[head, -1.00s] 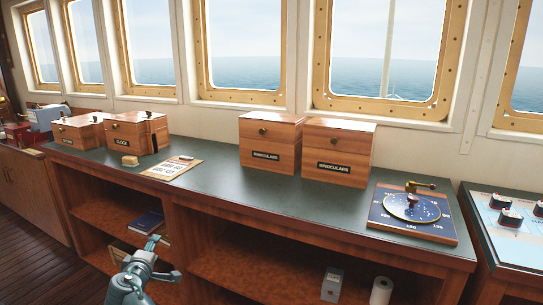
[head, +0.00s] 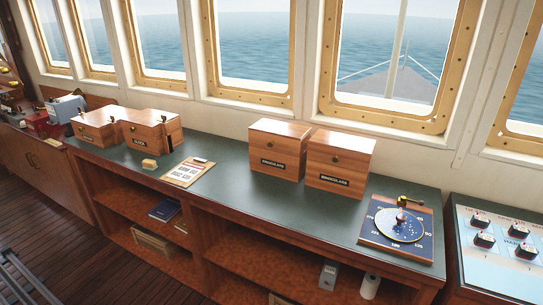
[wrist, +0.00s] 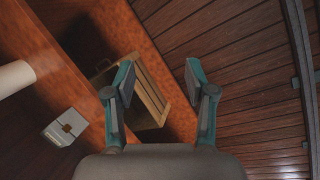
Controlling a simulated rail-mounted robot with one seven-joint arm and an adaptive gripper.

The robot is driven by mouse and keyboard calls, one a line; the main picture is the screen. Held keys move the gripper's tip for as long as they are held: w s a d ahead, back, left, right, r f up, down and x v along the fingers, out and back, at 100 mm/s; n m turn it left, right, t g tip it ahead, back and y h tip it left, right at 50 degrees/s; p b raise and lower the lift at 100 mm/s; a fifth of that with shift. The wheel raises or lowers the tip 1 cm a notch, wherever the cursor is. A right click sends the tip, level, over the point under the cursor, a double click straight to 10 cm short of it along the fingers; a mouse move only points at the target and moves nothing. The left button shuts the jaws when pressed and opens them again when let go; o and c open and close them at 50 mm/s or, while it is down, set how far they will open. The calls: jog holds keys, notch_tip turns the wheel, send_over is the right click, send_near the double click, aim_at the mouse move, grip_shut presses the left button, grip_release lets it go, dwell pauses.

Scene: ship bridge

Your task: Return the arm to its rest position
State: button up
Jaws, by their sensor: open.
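My gripper (wrist: 158,85) shows in the wrist view with its two teal-edged fingers spread apart and nothing between them. Behind the fingers, farther off, are a wooden crate (wrist: 151,92) on a shelf and the plank floor. The gripper does not touch anything that I can see. In the head view my arm and gripper are out of the picture.
The long green-topped counter (head: 235,195) carries two binoculars boxes (head: 278,150), a clipboard (head: 188,172), and a dial board (head: 397,226). Open shelves below hold a blue book (head: 165,210) and a white roll (head: 370,286). The plank floor (head: 90,265) at lower left is largely clear.

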jog(key=s+d+r+m+g+y+p, duration=0.1)
jog(key=s+d+m+g+y+p, duration=0.1)
jog(key=s, duration=1.1)
jog(key=s+d+m+g+y+p, duration=0.1)
jog(key=s+d+m+g+p, duration=0.2)
jog(key=s, duration=1)
jog(key=shift+r+m+g+y+p, duration=0.4)
jog(key=shift+g+p, duration=0.1)
jog(key=shift+g, duration=0.5)
